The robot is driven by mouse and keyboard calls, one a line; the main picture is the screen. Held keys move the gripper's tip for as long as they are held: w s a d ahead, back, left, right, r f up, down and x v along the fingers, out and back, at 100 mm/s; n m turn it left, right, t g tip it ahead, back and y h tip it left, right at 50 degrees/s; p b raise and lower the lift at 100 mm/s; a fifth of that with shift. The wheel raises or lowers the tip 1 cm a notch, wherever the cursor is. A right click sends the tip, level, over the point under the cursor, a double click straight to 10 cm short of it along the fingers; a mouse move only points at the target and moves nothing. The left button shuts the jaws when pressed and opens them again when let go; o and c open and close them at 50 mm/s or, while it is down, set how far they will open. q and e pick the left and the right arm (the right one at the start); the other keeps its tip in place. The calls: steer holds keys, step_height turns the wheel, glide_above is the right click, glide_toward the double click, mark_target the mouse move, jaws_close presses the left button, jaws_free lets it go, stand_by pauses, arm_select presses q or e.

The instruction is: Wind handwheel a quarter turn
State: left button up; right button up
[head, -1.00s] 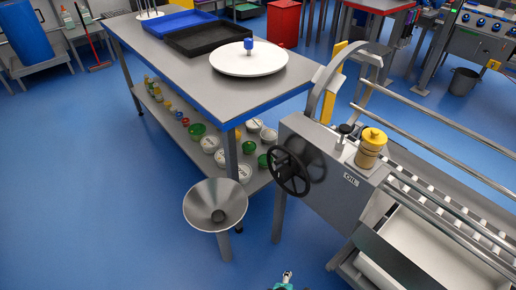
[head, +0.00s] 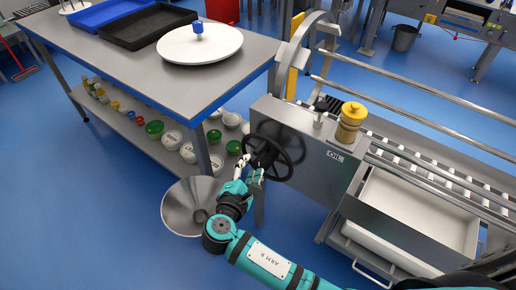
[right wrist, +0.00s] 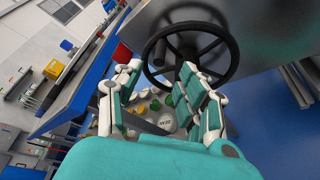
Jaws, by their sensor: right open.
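The black handwheel (head: 284,143) is mounted on the side of the grey machine housing (head: 312,150). My right gripper (head: 252,172) is open at the wheel's lower left side. In the right wrist view the handwheel (right wrist: 233,56) stands just ahead of my right gripper (right wrist: 155,88), its lower left rim near the fingertips. I cannot tell whether a finger touches the rim. The gripper hides part of the wheel's left side in the head view. My left gripper is not in view.
A steel table (head: 215,85) with a white turntable (head: 185,48) is at the left. A yellow-topped oil cup (head: 351,122) sits on the machine. Open blue floor (head: 70,200) lies at the left.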

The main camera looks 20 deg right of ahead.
mark_target(256, 155)
steer(key=x, duration=0.9)
jaws_close()
